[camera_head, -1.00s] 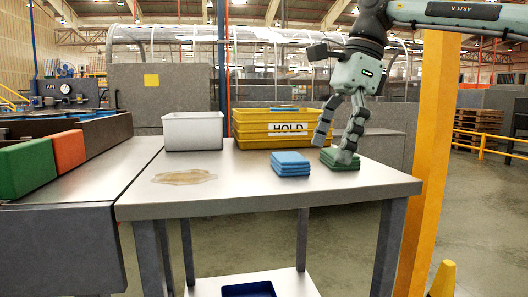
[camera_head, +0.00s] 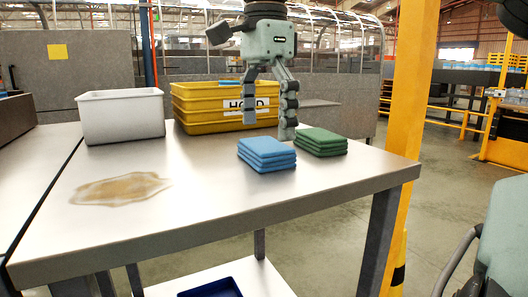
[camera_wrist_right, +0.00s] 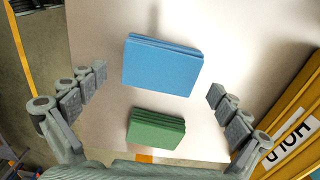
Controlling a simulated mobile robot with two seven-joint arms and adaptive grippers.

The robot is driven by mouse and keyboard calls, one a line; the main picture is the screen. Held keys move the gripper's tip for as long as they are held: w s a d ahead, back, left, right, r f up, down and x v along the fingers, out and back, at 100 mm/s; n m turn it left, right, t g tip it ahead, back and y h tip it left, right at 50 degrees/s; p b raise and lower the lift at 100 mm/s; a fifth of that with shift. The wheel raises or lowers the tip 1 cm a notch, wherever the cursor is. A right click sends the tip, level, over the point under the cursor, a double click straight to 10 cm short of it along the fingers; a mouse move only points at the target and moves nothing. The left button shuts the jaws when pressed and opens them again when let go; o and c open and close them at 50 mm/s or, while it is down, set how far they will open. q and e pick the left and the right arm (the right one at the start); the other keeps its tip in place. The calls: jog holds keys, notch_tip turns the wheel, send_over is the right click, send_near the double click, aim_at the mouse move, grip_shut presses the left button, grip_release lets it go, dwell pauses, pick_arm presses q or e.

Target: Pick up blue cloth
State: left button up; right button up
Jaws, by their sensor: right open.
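A folded blue cloth stack (camera_head: 267,155) lies on the metal table, to the left of a folded green cloth stack (camera_head: 320,142). My right gripper (camera_head: 268,126) is open and empty, pointing down above and slightly behind the blue stack in the head view. In the right wrist view, the blue stack (camera_wrist_right: 162,66) lies between and below the spread fingers (camera_wrist_right: 158,82), apart from both. The green stack (camera_wrist_right: 156,130) is nearer the palm side there. My left gripper is not in view.
A white bin (camera_head: 122,118) and a yellow HOLD crate (camera_head: 200,112) stand at the table's back. A brown stain (camera_head: 118,188) marks the tabletop (camera_head: 190,205). A dark blue tray (camera_head: 212,288) is on the lower shelf. A yellow post (camera_head: 412,80) rises beside the table's right edge.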

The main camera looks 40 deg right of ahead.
jog(key=shift+f, duration=0.9)
jog(key=c, duration=1)
jog(key=shift+o, duration=0.2)
jog(key=shift+w+r, duration=0.1)
jog(key=shift+r, duration=0.55)
notch_tip(320, 180, up, 3)
jog(key=s+d+r, duration=0.6)
jog(key=d, duration=0.4)
jog(key=shift+r, duration=0.4)
jog(key=shift+s, duration=0.1)
jog(key=o, duration=0.4)
jog(key=c, duration=0.3)
